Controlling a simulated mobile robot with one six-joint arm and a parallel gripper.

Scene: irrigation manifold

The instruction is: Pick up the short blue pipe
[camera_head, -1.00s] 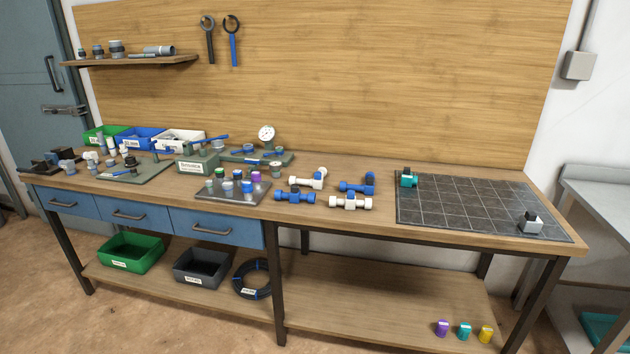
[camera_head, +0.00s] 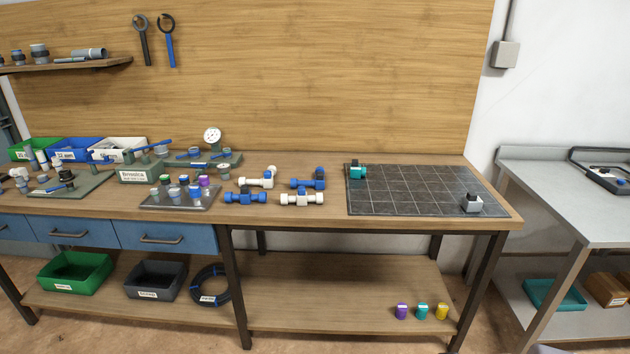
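Two blue pipe pieces lie on the wooden workbench (camera_head: 290,222). A blue straight piece with a raised middle (camera_head: 245,197) lies near the front edge, left of centre. A blue piece with an upright end (camera_head: 309,181) lies behind it to the right. Smaller blue parts show on the fittings at the left, too small to make out. I cannot tell which of these is the short blue pipe. My gripper is not in view.
White pipe pieces (camera_head: 302,199) (camera_head: 258,180) lie beside the blue ones. A dark gridded mat (camera_head: 415,190) holds a teal part (camera_head: 357,172) and a grey-white part (camera_head: 472,203). A grey tray of small fittings (camera_head: 180,205) is left. A grey side table (camera_head: 560,200) stands right.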

